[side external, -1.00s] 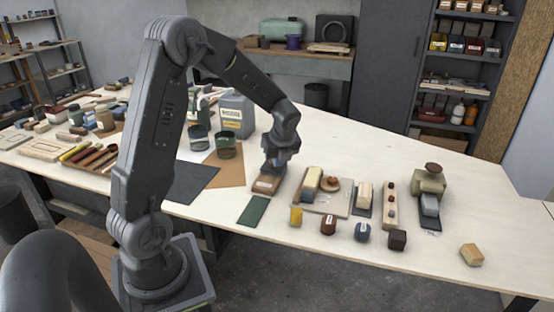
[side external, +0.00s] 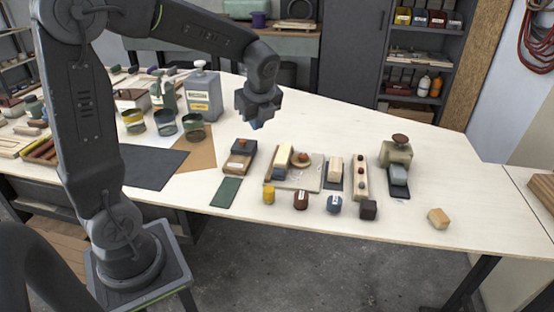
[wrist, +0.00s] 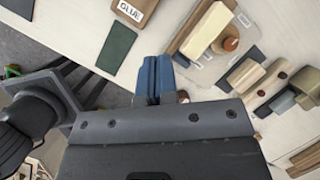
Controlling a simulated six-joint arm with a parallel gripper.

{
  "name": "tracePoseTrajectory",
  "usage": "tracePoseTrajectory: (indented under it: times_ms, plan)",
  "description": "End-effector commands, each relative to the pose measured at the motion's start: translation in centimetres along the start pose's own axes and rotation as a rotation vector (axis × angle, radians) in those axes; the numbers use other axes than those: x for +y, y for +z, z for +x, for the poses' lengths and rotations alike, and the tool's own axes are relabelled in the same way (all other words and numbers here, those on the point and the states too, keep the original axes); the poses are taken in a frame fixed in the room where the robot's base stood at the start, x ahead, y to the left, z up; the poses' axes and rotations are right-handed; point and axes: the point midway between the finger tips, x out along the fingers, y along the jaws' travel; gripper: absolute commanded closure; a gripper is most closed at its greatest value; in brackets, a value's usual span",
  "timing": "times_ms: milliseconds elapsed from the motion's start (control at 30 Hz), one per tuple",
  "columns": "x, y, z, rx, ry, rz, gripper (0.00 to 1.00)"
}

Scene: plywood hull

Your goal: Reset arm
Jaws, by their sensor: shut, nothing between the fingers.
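In the wrist view the shut fingers (wrist: 155,62) point toward the bench, between a dark green strip (wrist: 117,47) and a board with a cream block (wrist: 207,30). My arm reaches in from the left in the side view.
Several small coloured blocks line the front edge, including a yellow one (side external: 268,196). A grey canister (side external: 203,95) and open jars (side external: 164,122) stand left of my gripper. A sander-like tool (side external: 396,155) sits to the right.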

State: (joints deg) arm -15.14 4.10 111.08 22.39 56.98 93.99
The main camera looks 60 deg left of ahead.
Motion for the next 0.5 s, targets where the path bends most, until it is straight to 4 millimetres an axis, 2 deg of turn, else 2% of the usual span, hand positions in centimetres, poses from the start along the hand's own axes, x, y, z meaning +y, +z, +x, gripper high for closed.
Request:
tracePoseTrajectory:
  times_ms: [200,400,500]
  plan:
    - [4.0,-4.3,-5.4,0.119,-0.119,-0.491,1.00]
    - [8.9,-8.5,-8.8,0.315,-0.156,-1.005,1.00]
    - [11.2,-10.2,-9.8,0.418,-0.139,-1.231,1.00]
